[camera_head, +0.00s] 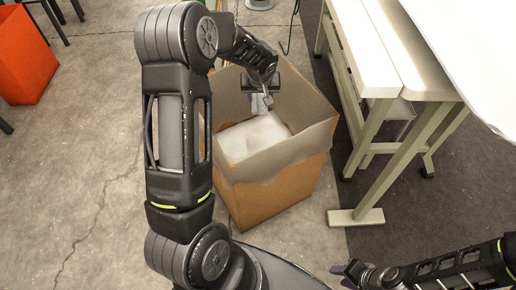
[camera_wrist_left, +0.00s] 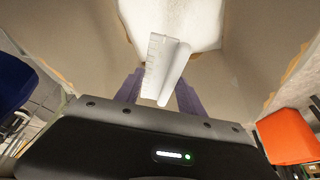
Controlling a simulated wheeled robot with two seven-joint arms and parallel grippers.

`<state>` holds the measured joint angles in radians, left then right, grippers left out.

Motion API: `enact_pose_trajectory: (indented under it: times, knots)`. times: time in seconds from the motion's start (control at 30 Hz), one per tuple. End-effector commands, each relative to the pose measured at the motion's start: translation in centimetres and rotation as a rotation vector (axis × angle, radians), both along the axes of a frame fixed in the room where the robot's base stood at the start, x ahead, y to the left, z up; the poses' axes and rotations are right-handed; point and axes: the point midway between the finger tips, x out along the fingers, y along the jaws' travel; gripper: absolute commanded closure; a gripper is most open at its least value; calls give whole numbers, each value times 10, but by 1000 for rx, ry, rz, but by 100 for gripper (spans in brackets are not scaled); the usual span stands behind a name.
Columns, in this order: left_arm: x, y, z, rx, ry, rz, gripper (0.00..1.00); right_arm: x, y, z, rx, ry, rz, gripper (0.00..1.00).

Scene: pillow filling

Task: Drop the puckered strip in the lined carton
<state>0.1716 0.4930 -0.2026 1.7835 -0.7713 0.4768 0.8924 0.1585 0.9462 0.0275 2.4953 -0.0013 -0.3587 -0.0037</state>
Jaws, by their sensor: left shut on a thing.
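The lined carton (camera_head: 275,192) is an open brown box with a pale grey lining folded over its rim, standing on the floor in the middle of the head view. White material (camera_head: 252,138) lies inside it and also shows at the top of the left wrist view (camera_wrist_left: 180,18). My left gripper (camera_head: 262,102) is over the carton's opening, pointing down. It is shut on the puckered strip (camera_wrist_left: 166,72), a pale, narrow piece with a ridged edge, which shows between the fingers in the left wrist view. My right gripper (camera_head: 344,274) is low at the bottom right, away from the carton; its fingers are too small to judge.
A white-topped table (camera_head: 365,50) with pale green legs stands right of the carton on a dark mat. An orange bin (camera_head: 24,55) is at the far left.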

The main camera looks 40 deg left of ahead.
Motion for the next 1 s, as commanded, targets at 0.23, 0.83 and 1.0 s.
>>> enact_pose_trajectory:
  times: [0.23,0.83,1.0]
  knots:
    - [0,0,0,0,0,0,43,0,0,0,0,0,0,64]
    - [-2,-2,10,1,-1,0,29,0,0,1,0,0,0,64]
    - [-10,-8,34,1,-3,-1,29,0,0,2,0,0,0,64]
